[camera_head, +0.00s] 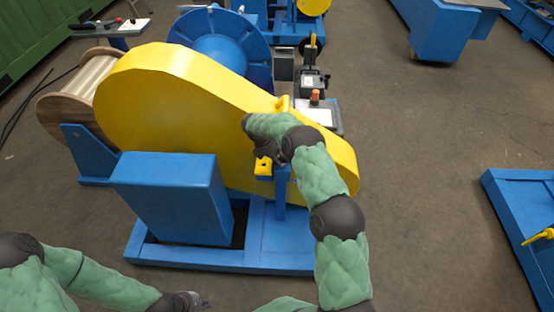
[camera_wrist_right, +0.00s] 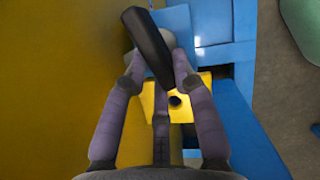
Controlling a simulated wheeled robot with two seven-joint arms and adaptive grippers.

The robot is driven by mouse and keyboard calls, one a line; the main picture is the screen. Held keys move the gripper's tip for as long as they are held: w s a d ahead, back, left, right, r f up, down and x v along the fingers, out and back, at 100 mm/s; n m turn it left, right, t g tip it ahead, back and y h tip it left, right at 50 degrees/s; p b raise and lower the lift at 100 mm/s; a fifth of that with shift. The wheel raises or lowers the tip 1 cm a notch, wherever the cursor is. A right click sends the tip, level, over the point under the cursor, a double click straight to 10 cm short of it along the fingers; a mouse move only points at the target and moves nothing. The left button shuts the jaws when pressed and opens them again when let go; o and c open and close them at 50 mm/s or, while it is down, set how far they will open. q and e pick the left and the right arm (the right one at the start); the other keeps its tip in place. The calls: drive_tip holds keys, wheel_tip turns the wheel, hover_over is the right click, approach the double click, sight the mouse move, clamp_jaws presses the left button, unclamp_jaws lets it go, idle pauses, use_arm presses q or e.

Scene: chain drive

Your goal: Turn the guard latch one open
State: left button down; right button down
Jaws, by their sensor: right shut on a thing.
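The yellow chain guard (camera_head: 180,95) stands closed-looking over the drive. At its near right side, a yellow latch block (camera_head: 263,167) sits on a blue post (camera_head: 280,192); the block also shows in the wrist view (camera_wrist_right: 190,97) with a dark round hole. My right gripper (camera_head: 264,152) is at this block beside the guard. In the wrist view its fingers (camera_wrist_right: 160,80) are shut on a black latch bar (camera_wrist_right: 148,42), which lies slanted between the fingertips. My left gripper (camera_head: 190,301) is low at the bottom edge, away from the guard, its fingers unclear.
A blue box housing (camera_head: 175,195) stands in front of the guard on a blue base frame (camera_head: 260,240). A wooden cable spool (camera_head: 75,105) is at left and a blue wheel (camera_head: 222,45) behind. Floor at right is clear up to another blue frame (camera_head: 515,215).

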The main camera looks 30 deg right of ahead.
drive_tip(key=shift+w+f+m+g, duration=0.15)
drive_tip(key=shift+m+g, duration=0.25)
drive_tip(key=shift+m, duration=0.7)
drive_tip(key=shift+d, duration=0.1)
drive_tip(key=c, duration=1)
unclamp_jaws()
drive_tip(key=shift+w+r, duration=0.1)
drive_tip(key=shift+r, duration=0.15)
drive_tip(key=v, duration=1.1)
drive_tip(key=shift+w+r, duration=0.1)
drive_tip(key=shift+r, duration=0.25)
